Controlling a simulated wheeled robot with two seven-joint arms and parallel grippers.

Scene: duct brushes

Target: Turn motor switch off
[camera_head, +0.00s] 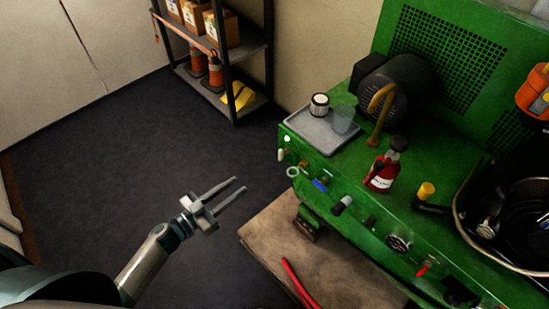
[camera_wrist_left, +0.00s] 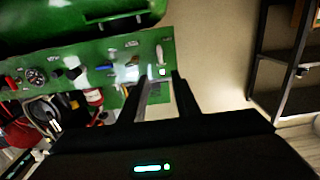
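The green machine (camera_head: 330,165) has a front panel with several controls. At its left end are a small lit indicator (camera_head: 287,138) and a pale lever switch (camera_head: 281,155) just below it; I cannot read any label naming the motor switch. In the left wrist view the lit indicator (camera_wrist_left: 162,71) and the pale lever (camera_wrist_left: 160,54) appear near the fingertips. A dark motor (camera_head: 395,85) stands on the machine. My left gripper (camera_head: 240,184) is open and empty, in front of and apart from the panel's left end. My right gripper is not in view.
A ring-shaped control (camera_head: 293,171), a blue knob (camera_head: 320,185) and a gauge (camera_head: 398,243) sit along the panel. A grey tray (camera_head: 318,136) and a red bottle (camera_head: 382,175) stand on top. A bench (camera_head: 280,235) lies below. Floor left of my gripper is clear.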

